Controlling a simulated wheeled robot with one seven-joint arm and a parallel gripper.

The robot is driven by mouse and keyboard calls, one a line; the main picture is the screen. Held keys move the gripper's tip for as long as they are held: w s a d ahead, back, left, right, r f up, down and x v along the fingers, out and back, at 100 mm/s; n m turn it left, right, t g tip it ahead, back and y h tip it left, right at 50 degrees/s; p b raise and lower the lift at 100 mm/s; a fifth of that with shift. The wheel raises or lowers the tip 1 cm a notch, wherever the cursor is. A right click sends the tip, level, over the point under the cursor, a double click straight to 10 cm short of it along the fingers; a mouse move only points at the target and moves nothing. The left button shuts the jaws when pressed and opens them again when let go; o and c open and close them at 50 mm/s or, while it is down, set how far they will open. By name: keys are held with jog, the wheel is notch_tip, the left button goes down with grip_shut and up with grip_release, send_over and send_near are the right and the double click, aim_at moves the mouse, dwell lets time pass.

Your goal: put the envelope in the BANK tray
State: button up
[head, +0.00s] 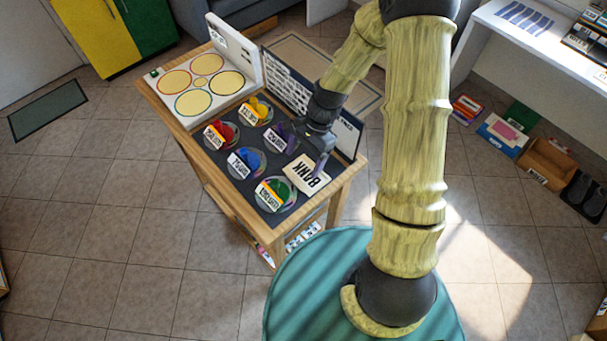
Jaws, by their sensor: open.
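I cannot make out an envelope for certain. My gripper (320,163) is open, with its fingers pointing down at the upper right edge of the BANK piece. I cannot tell whether they touch it. My wrist hides part of the mat behind.
Round discs with coloured pieces and white labels, among them green (278,193), blue (246,162) and red (221,135), crowd the mat. A white board with ringed circles (203,85) lies at the back left. A dark upright panel (286,84) edges the table's far right side.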

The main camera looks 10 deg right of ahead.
aim_at(294, 178)
jog(key=x, duration=0.2)
jog(key=shift+a+f, duration=0.15)
jog(key=shift+f, duration=0.15)
jog(key=shift+s+f, duration=0.1)
jog(key=shift+a+p+x, duration=0.2)
jog(key=shift+p+x, duration=0.55)
jog(key=shift+x, duration=1.8)
jog(key=c, duration=1.1)
notch_tip(294, 178, up, 10)
jog(key=shift+s+r+b, duration=0.1)
jog(key=shift+r+b, duration=0.05)
jog(key=shift+b, duration=0.4)
